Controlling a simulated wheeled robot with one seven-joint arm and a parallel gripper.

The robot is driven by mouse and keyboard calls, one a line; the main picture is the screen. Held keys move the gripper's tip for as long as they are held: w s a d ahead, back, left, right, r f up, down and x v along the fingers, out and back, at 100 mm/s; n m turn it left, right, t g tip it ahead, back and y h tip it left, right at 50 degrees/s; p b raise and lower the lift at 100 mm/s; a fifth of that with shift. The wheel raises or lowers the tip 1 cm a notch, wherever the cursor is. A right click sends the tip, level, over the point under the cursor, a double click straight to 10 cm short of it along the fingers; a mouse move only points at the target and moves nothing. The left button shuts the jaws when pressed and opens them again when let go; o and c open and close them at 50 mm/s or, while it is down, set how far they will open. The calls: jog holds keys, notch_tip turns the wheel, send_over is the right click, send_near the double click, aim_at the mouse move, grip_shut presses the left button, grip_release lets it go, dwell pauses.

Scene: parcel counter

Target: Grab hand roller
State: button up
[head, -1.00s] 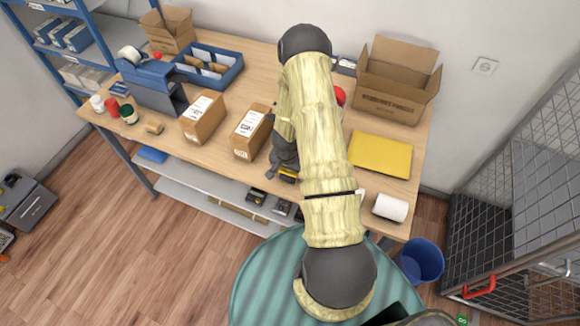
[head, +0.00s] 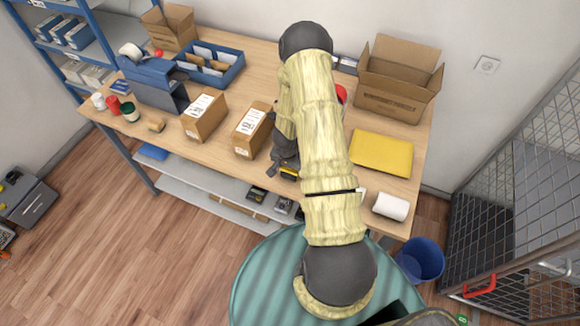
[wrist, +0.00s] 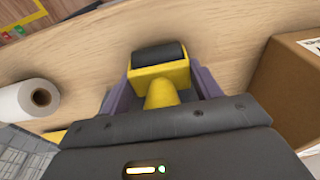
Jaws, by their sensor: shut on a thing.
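The hand roller (wrist: 161,72) has a yellow body and a black roller, and it shows large in the wrist view. My gripper (wrist: 160,92) is shut on its yellow part, with a purple finger on each side. In the head view, a small yellow part of the hand roller (head: 289,172) shows beside my gripper (head: 283,160), near the table's front edge. My arm hides most of it there. I cannot tell whether the roller touches the table top.
A labelled brown box (head: 252,131) stands just left of my gripper. It also shows at the right of the wrist view (wrist: 290,85). A white paper roll (head: 391,206) and a yellow envelope (head: 381,153) lie to the right. An open carton (head: 397,85) stands behind.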

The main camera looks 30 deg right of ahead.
notch_tip(320, 180, up, 18)
jog(key=p, duration=0.2)
